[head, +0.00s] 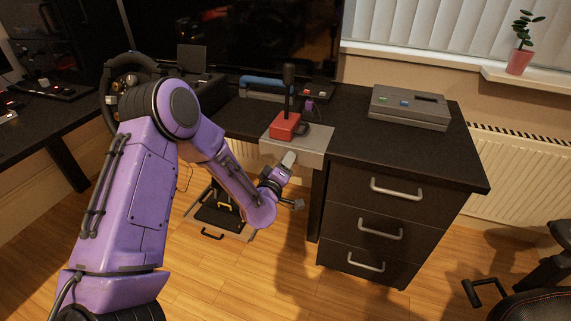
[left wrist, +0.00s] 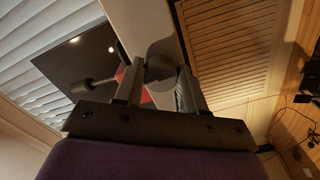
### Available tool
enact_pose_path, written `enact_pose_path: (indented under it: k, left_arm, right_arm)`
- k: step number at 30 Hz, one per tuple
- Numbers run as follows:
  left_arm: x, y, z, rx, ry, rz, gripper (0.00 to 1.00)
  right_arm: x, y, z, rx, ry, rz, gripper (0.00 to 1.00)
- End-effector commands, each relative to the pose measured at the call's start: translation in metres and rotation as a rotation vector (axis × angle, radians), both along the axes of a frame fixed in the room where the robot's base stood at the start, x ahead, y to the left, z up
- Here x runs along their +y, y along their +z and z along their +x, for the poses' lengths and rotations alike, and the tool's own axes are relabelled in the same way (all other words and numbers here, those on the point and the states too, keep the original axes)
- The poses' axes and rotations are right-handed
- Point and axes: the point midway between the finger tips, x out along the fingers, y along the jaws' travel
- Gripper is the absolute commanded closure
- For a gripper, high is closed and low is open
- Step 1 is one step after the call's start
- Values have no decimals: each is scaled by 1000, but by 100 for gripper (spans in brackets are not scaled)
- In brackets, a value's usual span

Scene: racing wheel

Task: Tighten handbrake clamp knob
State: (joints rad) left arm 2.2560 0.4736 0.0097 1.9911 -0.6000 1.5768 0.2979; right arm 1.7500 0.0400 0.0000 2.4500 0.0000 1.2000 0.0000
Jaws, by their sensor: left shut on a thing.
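The handbrake has a red base (head: 284,126) and an upright black lever (head: 288,85). It stands on a grey mounting plate (head: 310,139) at the desk's front edge. My left gripper (head: 287,160) is at the plate's front edge, below the red base. In the left wrist view, the dark rounded clamp knob (left wrist: 160,76) sits between the two fingers of my left gripper (left wrist: 160,66), which is shut on it. The lever (left wrist: 90,85) and part of the red base show there behind the left finger. The knob is hidden in the head view. My right gripper is not in view.
A grey box with buttons (head: 409,106) stands on the desk at right, above a drawer cabinet (head: 375,213). A racing wheel (head: 125,85) is at left, partly behind my arm. A blue-handled tool (head: 266,84) lies behind the handbrake. Pedals (head: 218,212) are on the floor.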

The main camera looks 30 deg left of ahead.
Motion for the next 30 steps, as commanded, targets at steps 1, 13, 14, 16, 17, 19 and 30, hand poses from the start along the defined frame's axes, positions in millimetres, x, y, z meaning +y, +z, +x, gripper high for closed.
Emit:
enact_pose_path:
  k: [1,13,14,16,17,19,30]
  left_arm:
    - [0,-1,0,2,1,0,91]
    - [0,0,0,1,0,-1,35]
    - [0,0,0,1,0,-1,35]
    - [-1,0,-3,1,0,-1,35]
    - [-2,-1,-5,1,-1,-2,35]
    - [-5,0,-15,2,-2,-2,35]
    - [-23,-2,-93,3,-2,0,35]
  right_arm:
    - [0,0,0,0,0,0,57]
    - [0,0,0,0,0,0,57]
    - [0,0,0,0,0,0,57]
    - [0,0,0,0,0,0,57]
    - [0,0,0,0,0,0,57]
    - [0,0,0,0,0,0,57]
    - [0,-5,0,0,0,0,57]
